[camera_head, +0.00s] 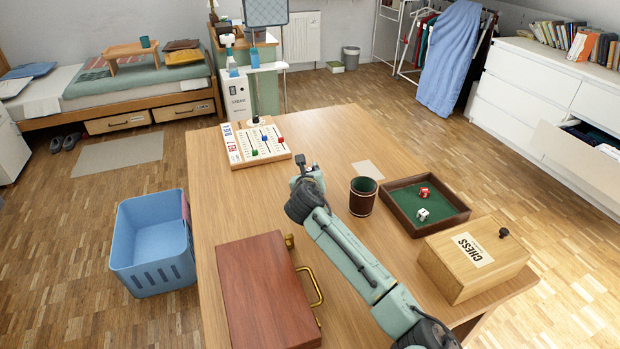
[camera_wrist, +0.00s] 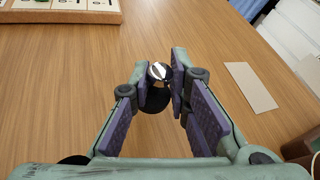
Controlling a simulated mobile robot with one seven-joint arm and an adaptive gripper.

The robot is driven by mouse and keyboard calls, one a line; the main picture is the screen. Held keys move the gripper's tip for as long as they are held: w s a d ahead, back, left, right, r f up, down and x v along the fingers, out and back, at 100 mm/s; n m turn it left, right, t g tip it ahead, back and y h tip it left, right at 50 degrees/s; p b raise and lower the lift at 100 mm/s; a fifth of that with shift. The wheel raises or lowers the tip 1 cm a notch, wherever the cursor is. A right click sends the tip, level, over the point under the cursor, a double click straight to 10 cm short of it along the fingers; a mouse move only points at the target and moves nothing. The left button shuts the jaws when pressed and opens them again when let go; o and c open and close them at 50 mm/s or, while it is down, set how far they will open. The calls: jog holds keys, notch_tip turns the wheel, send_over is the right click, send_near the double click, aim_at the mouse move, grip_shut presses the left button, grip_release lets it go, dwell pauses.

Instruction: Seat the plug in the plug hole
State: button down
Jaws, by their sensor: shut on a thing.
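My gripper (camera_wrist: 160,84) is shut on a small shiny silver thing with a rounded top, which I take to be the plug (camera_wrist: 159,71). It is held between the fingertips above the wooden table (camera_wrist: 60,75). A dark round patch shows just below it; I cannot tell whether this is part of the plug or a shadow. In the head view my gripper (camera_head: 304,170) is over the middle of the table, in front of the score board, and its fingers hide the plug. I cannot make out a plug hole in either view.
The score board (camera_head: 258,142) lies beyond my gripper. A leather cup (camera_head: 362,196), a dice tray (camera_head: 463,213) and a chess box (camera_head: 474,262) stand to the right. A red-brown case (camera_head: 266,290) lies in front. A blue basket (camera_head: 153,243) is on the floor.

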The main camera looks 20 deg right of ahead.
jog(key=shift+f+p, duration=0.3)
jog(key=shift+f, duration=1.1)
jog(key=shift+f, duration=0.15)
jog(key=c, duration=1.5)
grip_release()
